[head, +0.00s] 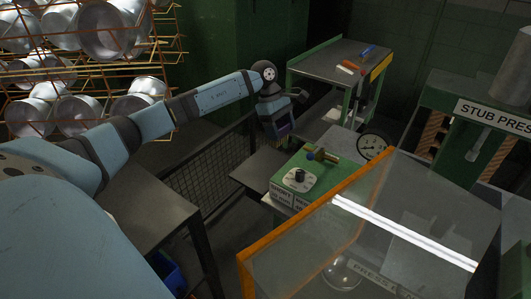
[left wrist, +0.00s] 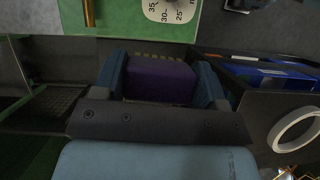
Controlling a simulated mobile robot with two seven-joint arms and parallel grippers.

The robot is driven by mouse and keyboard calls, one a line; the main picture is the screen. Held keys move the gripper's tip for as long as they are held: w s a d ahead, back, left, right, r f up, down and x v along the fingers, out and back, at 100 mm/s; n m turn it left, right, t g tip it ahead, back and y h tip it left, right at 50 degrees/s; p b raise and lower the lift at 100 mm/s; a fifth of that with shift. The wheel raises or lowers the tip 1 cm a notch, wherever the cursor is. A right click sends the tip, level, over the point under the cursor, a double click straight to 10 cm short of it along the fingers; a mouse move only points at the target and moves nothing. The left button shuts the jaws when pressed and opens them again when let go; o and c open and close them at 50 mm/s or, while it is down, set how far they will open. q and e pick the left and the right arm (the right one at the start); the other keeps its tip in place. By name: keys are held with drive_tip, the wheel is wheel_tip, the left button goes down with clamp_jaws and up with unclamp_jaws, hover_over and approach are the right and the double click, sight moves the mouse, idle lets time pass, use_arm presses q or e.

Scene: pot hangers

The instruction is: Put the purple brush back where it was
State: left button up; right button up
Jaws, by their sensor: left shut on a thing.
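My left gripper (head: 281,121) hangs at the end of the outstretched left arm, near the middle of the head view. It points down, left of the green control box. In the left wrist view, its two blue-grey fingers (left wrist: 160,90) are shut on the purple brush (left wrist: 161,81). The brush lies between them, with a row of pale bristles along its far edge. In the head view only a small purple patch of the brush (head: 284,130) shows below the fingers. My right gripper is not in view.
A green control box (head: 321,168) with a dial stands just right of the gripper. A green-framed table (head: 330,61) at the back bears a blue item and a red-and-white item. An orange-edged clear guard (head: 310,222) is in front. A wire rack of metal pots (head: 105,60) stands left.

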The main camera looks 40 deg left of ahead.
use_arm(q)
drive_tip(key=w+a+r+n+t+b, duration=0.25)
drive_tip(key=a+n, duration=0.25)
drive_tip(key=a, duration=0.3)
drive_tip(key=shift+y, duration=0.3)
drive_tip(key=f, duration=1)
drive_tip(key=s+f, duration=0.1)
drive_tip(key=f, duration=0.4)
drive_tip(key=shift+f, duration=0.15)
wheel_tip(320, 180, down, 4)
drive_tip(key=shift+w+r, duration=0.1)
drive_tip(key=o, duration=0.9)
